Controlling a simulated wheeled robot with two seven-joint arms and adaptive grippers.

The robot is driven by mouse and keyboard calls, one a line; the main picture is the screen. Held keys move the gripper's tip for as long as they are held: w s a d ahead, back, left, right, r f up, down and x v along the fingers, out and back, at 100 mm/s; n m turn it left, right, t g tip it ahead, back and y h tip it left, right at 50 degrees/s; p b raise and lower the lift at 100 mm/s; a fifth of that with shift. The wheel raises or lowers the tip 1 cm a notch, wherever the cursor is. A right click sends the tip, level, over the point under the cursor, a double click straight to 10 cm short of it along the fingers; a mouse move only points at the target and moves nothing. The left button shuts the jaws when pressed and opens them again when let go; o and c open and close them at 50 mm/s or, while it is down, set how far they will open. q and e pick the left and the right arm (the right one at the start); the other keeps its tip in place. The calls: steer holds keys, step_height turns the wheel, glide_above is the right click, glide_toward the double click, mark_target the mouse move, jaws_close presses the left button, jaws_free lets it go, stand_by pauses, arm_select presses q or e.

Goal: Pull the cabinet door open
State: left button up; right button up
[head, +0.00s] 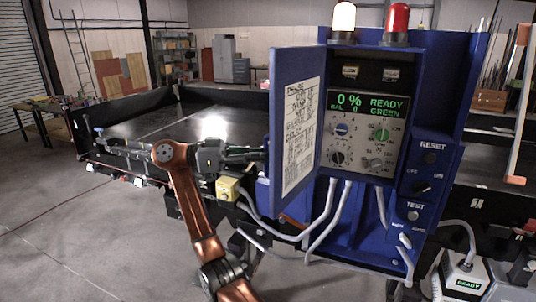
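The blue cabinet (352,195) stands right of centre. Its door (295,125) is swung open to the left, with a handwritten white sheet on its inner face. The opening shows a control panel (365,125) with knobs and a green display reading "READY GREEN". My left gripper (256,154) is at the door's free left edge, on its outer side. The door seems to hide its fingertips, so I cannot tell whether it is open or touching the door. My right gripper is not in view.
A yellow box (228,189) sits below my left forearm. Grey cables (320,222) hang under the panel. A dark conveyor (185,122) stretches behind on the left. A RESET and TEST switch column (428,185) is on the right. The floor at left is clear.

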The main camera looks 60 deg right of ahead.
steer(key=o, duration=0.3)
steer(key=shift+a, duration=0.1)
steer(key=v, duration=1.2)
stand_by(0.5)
